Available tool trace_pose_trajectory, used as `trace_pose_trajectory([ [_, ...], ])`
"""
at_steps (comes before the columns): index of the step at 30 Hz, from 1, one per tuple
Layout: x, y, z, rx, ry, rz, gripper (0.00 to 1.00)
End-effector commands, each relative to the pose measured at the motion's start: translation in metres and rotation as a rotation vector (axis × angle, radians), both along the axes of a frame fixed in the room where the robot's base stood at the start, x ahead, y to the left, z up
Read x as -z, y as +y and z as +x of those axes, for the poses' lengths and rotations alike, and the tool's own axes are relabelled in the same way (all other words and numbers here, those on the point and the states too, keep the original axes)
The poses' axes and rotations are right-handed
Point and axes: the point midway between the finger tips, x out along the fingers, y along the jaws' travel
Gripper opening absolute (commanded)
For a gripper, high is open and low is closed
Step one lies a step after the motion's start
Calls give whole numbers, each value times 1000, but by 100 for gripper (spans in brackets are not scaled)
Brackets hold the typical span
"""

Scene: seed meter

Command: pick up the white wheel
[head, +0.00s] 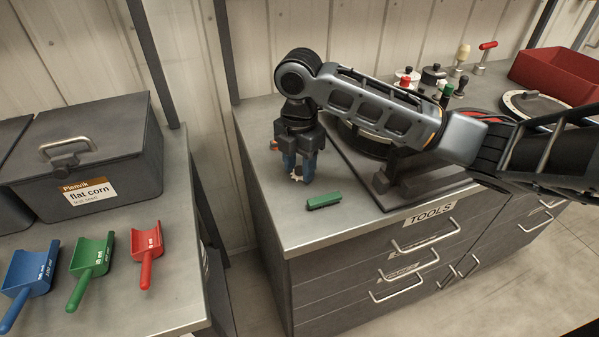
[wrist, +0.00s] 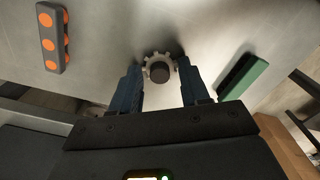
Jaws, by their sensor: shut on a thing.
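The white wheel (wrist: 148,73) is a small toothed wheel with a dark round hub. In the wrist view it sits between the tips of my gripper's blue fingers. In the head view a bit of the white wheel (head: 297,177) shows at the fingertips, and the rest is hidden. My gripper (head: 297,175) points down at the left end of the tools counter (head: 258,128) and is shut on the wheel. I cannot tell whether the wheel touches the counter.
A green block (head: 323,201) lies just right of my gripper, near the counter's front edge. A dark block with orange dots (wrist: 54,38) lies on the other side. Scoops and a grey bin (head: 90,140) stand on the left counter. A red box (head: 556,72) stands far right.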

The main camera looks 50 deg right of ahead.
Motion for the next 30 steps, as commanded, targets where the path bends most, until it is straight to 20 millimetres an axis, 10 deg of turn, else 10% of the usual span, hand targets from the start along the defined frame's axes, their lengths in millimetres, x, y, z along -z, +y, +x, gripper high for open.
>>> trace_pose_trajectory([
  [17,-8,0,0,0,-1,-1,16],
  [30,-68,-38,-33,5,-2,-3,16],
])
